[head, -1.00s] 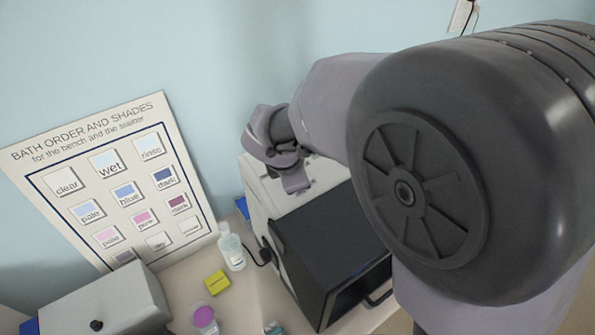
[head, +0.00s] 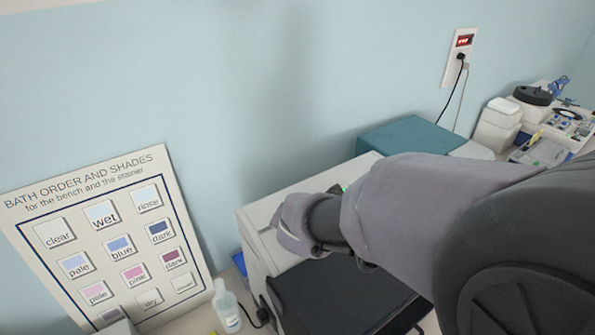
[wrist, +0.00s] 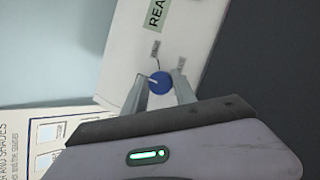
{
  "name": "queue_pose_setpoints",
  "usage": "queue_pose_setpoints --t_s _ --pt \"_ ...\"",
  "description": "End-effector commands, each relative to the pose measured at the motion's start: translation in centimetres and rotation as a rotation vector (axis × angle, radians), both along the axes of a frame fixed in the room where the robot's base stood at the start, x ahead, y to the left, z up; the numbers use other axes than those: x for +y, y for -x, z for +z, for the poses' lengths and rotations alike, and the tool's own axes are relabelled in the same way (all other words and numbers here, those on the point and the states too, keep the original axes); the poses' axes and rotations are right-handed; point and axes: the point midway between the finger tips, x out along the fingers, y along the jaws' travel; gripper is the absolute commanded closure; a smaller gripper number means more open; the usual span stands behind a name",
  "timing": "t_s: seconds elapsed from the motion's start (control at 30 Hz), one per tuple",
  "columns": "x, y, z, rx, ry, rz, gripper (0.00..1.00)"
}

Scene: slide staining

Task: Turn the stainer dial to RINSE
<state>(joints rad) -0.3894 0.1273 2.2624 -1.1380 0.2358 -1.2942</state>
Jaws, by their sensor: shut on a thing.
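The stainer (head: 252,255) is a white box with a dark front door, against the wall in the head view. Its dial (wrist: 160,86) is a round blue knob with a pale pointer mark, on the white panel in the wrist view. The mark points to the upper left in that picture. My gripper (wrist: 158,79) is shut on the dial, with one finger on each side of it. Small labels (wrist: 155,50) by the dial are too blurred to read surely. A green display (wrist: 163,12) shows "REA", cut off. In the head view my arm hides the dial and fingers.
A bath-order chart (head: 35,240) leans on the wall at left. More equipment (head: 497,125) stands at far right.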

Motion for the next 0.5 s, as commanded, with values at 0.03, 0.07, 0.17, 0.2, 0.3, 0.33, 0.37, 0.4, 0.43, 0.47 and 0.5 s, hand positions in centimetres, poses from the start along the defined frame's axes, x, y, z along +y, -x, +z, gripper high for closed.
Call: queue_pose_setpoints --t_s 0.03,0.07,0.17,0.2,0.3,0.33,0.37,0.4,0.43,0.47,0.5 --pt "-0.06 0.09 -0.18 0.001 0.006 0.012 1.0" --pt "-0.06 0.09 -0.18 -0.002 0.008 0.021 1.0" --pt "-0.08 0.1 -0.18 -0.007 0.014 0.042 1.0" --pt "-0.09 0.1 -0.19 -0.007 0.016 0.048 1.0" --pt "-0.1 0.1 -0.19 -0.009 0.021 0.058 1.0" --pt "-0.1 0.1 -0.19 -0.01 0.022 0.06 1.0" --pt "-0.1 0.1 -0.19 -0.011 0.022 0.062 1.0" --pt "-0.09 0.11 -0.2 -0.011 0.023 0.063 1.0" --pt "-0.09 0.11 -0.2 -0.01 0.023 0.064 1.0" --pt "-0.09 0.11 -0.2 -0.01 0.023 0.064 1.0" --pt "-0.09 0.12 -0.2 -0.01 0.023 0.064 1.0"
